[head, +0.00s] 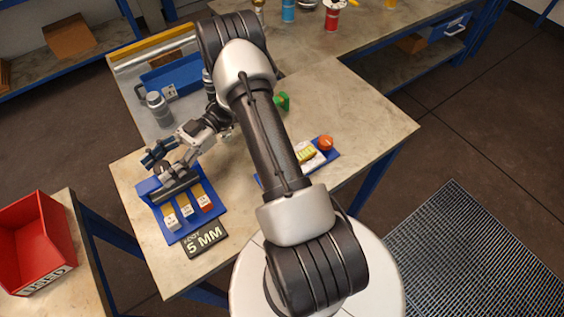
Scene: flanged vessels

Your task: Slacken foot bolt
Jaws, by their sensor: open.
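My gripper (163,163) is open above the back edge of a blue rack (216,216) at the left of the table. The rack holds several tools or keys with white and red labelled ends, lying side by side. A black sign (205,240) reading "5 MM" lies at the rack's front. I cannot tell whether the fingers touch the dark bar along the rack's back. A grey flanged vessel (158,109) stands behind the gripper. I cannot make out a foot bolt; my arm covers the table's middle.
A blue tray (268,180) with orange and yellow items lies right of my arm, near a green piece (282,101). A red bin (36,244) marked "USED" stands at the lower left. The table's right part is clear. A floor grate (480,255) lies at the right.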

